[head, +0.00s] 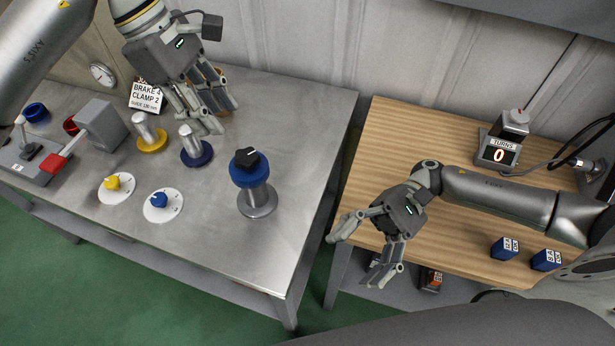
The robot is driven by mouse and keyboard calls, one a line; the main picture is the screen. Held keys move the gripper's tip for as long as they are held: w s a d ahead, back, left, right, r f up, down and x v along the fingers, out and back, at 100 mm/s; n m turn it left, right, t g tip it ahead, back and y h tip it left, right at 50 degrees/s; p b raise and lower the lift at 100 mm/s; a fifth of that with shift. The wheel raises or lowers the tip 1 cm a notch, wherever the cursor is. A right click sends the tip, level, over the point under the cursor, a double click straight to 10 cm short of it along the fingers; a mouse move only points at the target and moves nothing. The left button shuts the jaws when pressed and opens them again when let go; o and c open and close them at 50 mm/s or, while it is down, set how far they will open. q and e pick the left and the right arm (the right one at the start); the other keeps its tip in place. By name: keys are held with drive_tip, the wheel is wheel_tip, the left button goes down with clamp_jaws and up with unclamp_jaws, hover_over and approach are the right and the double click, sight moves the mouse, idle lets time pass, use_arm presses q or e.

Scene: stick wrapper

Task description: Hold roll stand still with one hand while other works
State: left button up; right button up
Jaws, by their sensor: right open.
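A steel stand with a blue collar and black knob (248,172) stands upright near the right end of the metal table. Two shorter posts with silver cylinders, one on a yellow base (152,143) and one on a dark blue base (196,154), stand to its left; I cannot tell which is the roll stand. My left gripper (205,122) points down above and behind the dark blue post. Its fingers partly hide a brown object (229,103), and I cannot tell whether they touch it. My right gripper (362,258) is open and empty, by the wooden table's left edge.
The wooden table holds a turns counter reading 0 (499,150) and two blue boxes (505,248). A gap separates the tables.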

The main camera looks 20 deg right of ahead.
drive_tip(key=w+a+f+m+t+y, duration=0.1)
drive_tip(key=w+m+t, duration=0.15)
drive_tip(key=w, duration=0.25)
drive_tip(key=w+a+m+t+y, duration=0.1)
drive_tip(key=w+a+m+t, duration=0.15)
drive_tip(key=w, duration=0.25)
drive_tip(key=m+t, duration=0.7)
drive_tip(key=m, duration=0.1)
approach(255, 186)
drive_tip(key=w+f, duration=0.2)
drive_tip(key=f, duration=0.1)
drive_tip(key=w+f, duration=0.1)
drive_tip(key=shift+w+d+f, duration=0.1)
drive_tip(key=shift+d+f, duration=0.2)
drive_tip(key=shift+f, duration=0.1)
drive_tip(key=shift+w+a+f, duration=0.1)
drive_tip(key=shift+w+a, duration=0.05)
drive_tip(key=shift+w, duration=0.05)
drive_tip(key=a, duration=0.7)
drive_tip(key=w+a, duration=0.1)
drive_tip(key=a, duration=0.2)
drive_tip(key=shift+w+a, duration=0.1)
drive_tip(key=shift+a, duration=0.15)
